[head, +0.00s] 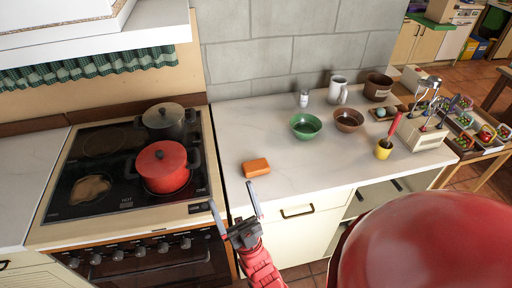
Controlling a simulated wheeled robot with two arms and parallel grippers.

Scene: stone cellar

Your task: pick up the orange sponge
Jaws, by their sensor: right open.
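The orange sponge (256,167) lies on the white marble counter (290,176), just right of the stove. My right gripper (234,205) is open and empty in front of the counter's front edge. Its two fingers point up, and the sponge is beyond it and slightly to the right, apart from the fingers. My left gripper does not show.
A red pot (163,168) and a dark pot (164,120) stand on the stove (70,175). The counter around the sponge is clear.

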